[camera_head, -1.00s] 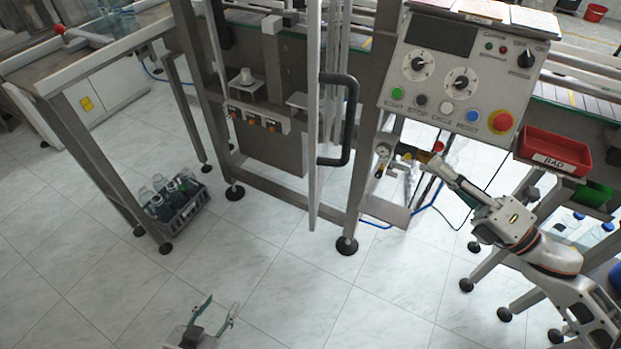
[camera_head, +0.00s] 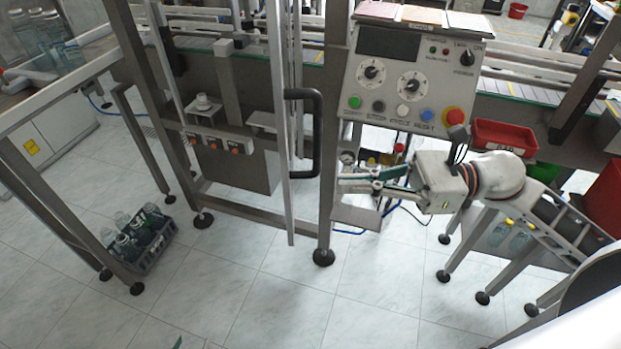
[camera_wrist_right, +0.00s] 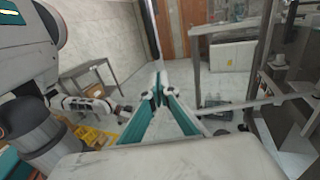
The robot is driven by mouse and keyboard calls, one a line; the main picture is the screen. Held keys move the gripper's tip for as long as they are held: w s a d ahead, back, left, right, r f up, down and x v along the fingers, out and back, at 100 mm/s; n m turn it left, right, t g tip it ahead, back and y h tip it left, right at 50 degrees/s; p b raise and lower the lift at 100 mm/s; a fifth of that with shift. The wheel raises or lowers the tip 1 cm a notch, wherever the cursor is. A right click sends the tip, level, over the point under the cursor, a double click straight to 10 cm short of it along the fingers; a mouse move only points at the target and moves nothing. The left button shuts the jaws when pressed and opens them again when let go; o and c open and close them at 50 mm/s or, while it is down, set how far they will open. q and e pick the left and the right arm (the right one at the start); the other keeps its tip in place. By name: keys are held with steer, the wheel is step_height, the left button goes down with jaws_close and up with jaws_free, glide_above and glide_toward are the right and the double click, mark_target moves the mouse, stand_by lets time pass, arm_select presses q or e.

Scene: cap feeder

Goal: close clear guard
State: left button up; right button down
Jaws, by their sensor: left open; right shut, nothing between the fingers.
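The clear guard (camera_head: 291,210) stands swung out from the machine frame, seen nearly edge-on as a narrow upright metal-framed panel in the head view. Its black bar handle (camera_head: 318,135) faces right. My right gripper (camera_head: 341,182) is shut and empty, pointing left, to the right of the guard and below the handle, apart from it in the picture. Its teal fingers meet at the tips in the wrist view (camera_wrist_right: 159,92). A pale upright bar rises behind them. Of my left gripper (camera_head: 178,342), only a fingertip shows at the head view's bottom edge.
The control panel (camera_head: 412,85) hangs right of the guard above my right gripper. A small shelf with a gauge (camera_head: 347,158) is close behind that gripper. A red bin (camera_head: 500,136) is further right. A bottle crate (camera_head: 150,250) stands on the floor left; the middle floor is clear.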

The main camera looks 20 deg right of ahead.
steer(key=p+x, duration=0.2)
steer(key=x, duration=0.5)
steer(key=shift+a, duration=0.15)
stand_by(0.3)
